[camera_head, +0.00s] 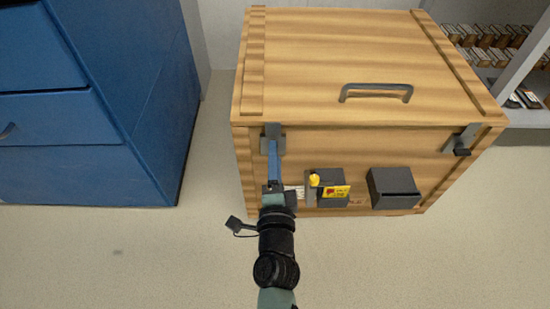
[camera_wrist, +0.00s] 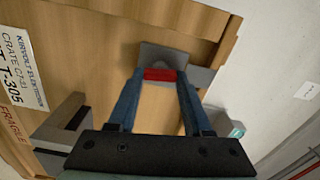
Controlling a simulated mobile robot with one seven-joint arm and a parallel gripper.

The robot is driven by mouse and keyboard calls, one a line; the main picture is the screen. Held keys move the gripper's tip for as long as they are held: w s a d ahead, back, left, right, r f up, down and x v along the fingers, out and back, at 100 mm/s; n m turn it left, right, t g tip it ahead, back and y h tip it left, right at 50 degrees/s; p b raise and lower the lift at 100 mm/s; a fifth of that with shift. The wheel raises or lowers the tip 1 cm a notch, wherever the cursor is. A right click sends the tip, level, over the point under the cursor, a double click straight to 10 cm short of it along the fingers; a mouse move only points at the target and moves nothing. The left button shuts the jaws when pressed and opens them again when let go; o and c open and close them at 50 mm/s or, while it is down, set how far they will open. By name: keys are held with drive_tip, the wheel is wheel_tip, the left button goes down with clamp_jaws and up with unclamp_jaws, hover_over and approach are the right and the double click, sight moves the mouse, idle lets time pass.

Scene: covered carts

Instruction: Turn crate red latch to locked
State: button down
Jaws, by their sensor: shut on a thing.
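The wooden crate (camera_head: 330,150) stands on the floor, with its front face towards me. The red latch (camera_wrist: 160,74) shows in the wrist view as a red bar before a grey metal plate (camera_wrist: 165,55). My gripper (camera_wrist: 160,80) has its two blue fingers on either side of the red part and is shut on it. In the head view my gripper (camera_head: 272,150) reaches up to the grey latch plate (camera_head: 272,131) at the crate's upper left front; the red part is hidden there by the fingers.
A second, dark latch (camera_head: 461,142) sits at the crate's upper right. A handle (camera_head: 376,92) is on the lid. Two dark boxes, one with a yellow tag (camera_head: 336,191), are low on the front. A blue cabinet (camera_head: 90,110) stands left; shelves (camera_head: 515,95) are right. The floor in front is clear.

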drive_tip(key=shift+c, duration=1.6)
unclamp_jaws()
drive_tip(key=s, duration=1.3)
